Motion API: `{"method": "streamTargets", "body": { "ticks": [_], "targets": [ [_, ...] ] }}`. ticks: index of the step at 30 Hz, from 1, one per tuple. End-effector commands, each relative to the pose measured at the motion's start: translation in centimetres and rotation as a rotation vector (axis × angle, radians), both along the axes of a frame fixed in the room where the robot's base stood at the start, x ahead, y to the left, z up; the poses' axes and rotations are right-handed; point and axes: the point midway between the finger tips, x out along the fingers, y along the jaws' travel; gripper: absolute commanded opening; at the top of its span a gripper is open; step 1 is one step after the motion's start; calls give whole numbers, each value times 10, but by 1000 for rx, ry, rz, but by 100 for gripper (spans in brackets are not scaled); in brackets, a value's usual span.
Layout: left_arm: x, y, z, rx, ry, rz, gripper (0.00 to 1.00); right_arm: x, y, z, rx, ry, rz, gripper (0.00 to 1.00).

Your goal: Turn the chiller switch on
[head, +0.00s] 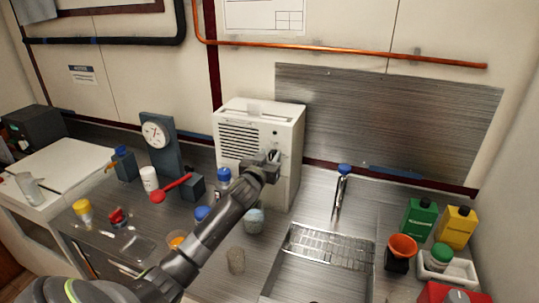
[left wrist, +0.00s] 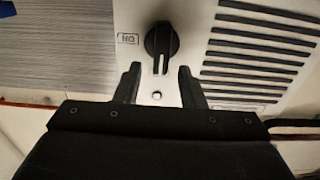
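The chiller is a white box (head: 226,116) with dark louvres, standing against the back wall in the head view. Its switch is a black rotary knob (left wrist: 161,42) on the front panel in the left wrist view. The knob's white mark points down in that picture, toward a small white round spot (left wrist: 157,95). A small lettered label (left wrist: 128,39) lies left of the knob. My left gripper (head: 272,157) is at the chiller's front. Its fingers (left wrist: 159,70) are apart, with tips just short of the knob; contact is not visible. My right gripper is not in view.
A dial gauge on a stand (head: 157,134) and a red-handled valve (head: 172,188) stand left of the chiller. Blue-capped bottles and a beaker (head: 236,261) are near my left arm. A sink with a wire rack (head: 328,247) and a tap (head: 341,187) lie to the right.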

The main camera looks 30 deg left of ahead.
Motion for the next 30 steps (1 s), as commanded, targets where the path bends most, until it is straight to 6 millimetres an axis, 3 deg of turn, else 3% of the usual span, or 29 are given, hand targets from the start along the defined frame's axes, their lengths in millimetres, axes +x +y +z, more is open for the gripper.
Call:
{"method": "streamTargets", "body": {
  "ticks": [11, 19, 30],
  "targets": [
    [3, 0, 0, 0, 0, -1, 36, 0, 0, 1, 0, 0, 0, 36],
    [3, 0, 0, 0, 0, -1, 1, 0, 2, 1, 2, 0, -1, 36],
    [3, -1, 0, 34, 8, -1, 0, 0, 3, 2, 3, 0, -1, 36]
  ]
}}
